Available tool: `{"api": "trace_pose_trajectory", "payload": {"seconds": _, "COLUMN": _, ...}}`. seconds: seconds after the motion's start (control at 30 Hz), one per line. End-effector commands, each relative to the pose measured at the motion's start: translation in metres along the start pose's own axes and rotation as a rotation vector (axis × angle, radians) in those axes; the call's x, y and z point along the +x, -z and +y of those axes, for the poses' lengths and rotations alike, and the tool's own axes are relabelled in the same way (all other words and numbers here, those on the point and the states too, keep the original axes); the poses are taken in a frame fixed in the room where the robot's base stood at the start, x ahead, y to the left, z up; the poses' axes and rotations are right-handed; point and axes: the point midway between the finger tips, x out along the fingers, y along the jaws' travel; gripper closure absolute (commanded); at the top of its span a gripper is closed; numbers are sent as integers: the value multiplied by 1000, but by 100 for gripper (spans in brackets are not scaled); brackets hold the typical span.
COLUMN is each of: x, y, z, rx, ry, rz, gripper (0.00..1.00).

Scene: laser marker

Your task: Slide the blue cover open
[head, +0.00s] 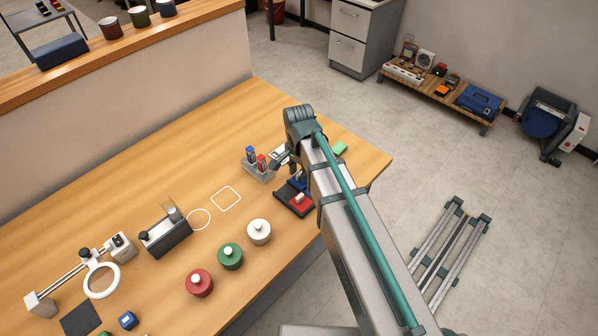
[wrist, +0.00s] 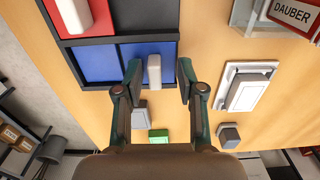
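A black-framed box (wrist: 52,10) lies on the wooden table; it also shows in the head view (head: 283,197). It has a red part with a white handle (wrist: 74,14) and, below it in the wrist view, the blue cover (wrist: 128,52) with its own white handle (wrist: 154,70). A second blue panel (wrist: 98,62) lies left of a dark dividing line; I cannot tell whether it belongs to the cover. My gripper (wrist: 158,72) is open, one finger on each side of the blue cover's handle, with gaps visible on both sides. In the head view my arm partly hides the box.
A white-framed block (wrist: 245,90) sits right of the gripper. A green block (wrist: 158,136) and small grey blocks lie near the table edge. Red, green and white knobbed pots (head: 230,256) stand left of the box.

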Motion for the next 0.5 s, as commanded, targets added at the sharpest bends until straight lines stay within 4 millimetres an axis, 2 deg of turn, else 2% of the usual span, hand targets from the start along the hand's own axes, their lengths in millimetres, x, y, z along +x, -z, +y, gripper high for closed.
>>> {"api": "trace_pose_trajectory", "payload": {"seconds": 0.27, "x": -11, "y": 0, "z": 0, "rx": 0, "ry": 0, "rz": 1, "gripper": 61}}
{"api": "trace_pose_trajectory", "payload": {"seconds": 0.5, "x": -48, "y": 0, "z": 0, "rx": 0, "ry": 2, "rz": 2, "gripper": 61}}
